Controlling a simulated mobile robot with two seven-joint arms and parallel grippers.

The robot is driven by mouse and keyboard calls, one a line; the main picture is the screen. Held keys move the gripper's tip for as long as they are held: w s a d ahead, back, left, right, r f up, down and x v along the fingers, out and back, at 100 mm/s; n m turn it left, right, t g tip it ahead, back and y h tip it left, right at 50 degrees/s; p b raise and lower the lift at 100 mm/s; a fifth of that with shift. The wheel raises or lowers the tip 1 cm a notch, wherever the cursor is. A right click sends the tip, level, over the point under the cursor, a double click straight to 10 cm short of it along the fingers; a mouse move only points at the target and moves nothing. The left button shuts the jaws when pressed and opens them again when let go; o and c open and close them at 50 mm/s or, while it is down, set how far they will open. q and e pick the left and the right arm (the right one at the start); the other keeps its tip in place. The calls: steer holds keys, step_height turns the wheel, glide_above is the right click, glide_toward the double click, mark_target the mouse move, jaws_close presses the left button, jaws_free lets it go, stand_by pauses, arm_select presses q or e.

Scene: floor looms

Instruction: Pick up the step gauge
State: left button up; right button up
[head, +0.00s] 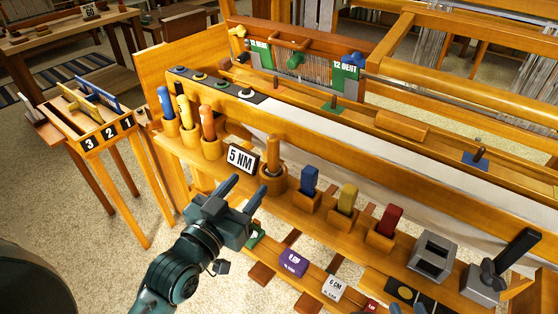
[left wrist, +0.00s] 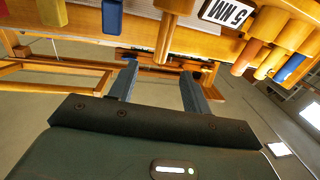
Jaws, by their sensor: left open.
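No object in view is plainly marked as a step gauge, and I cannot tell which one it is. A purple block marked in CM (head: 293,262) and a white block marked in CM (head: 335,287) rest low at the front of the loom. A small green piece (head: 256,236) lies left of them, partly behind my gripper. My left gripper (head: 237,191) is open and empty, in front of the loom's shelf, below the 5 NM sign (head: 242,158). Its two spread fingers also show in the left wrist view (left wrist: 160,85). My right gripper is out of view.
The shelf holds a wooden peg in a round cup (head: 273,165), blue (head: 309,180), yellow (head: 347,198) and red (head: 388,220) handled tools, and a grey hollow block (head: 432,257). Upright handles stand in cups at the left. A numbered rack (head: 100,130) stands further left; carpet between is clear.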

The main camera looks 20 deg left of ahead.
mark_target(270, 154)
arm_select(q)
steer(key=w, duration=0.2)
steer(key=w+d, duration=0.1)
steer(key=w, duration=0.4)
steer(key=shift+w+d, duration=0.2)
steer(key=shift+w, duration=0.1)
steer(key=shift+w+d+f+b, duration=0.1)
steer(key=shift+w+b, duration=0.1)
steer(key=shift+w, duration=0.7)
steer(key=shift+w+d+r+b, duration=0.1)
steer(key=shift+w+b, duration=0.1)
steer(key=shift+w, duration=0.75)
steer(key=shift+w+d+f+b, duration=0.1)
steer(key=shift+w+b, duration=0.1)
steer(key=shift+w, duration=0.7)
jaws_close()
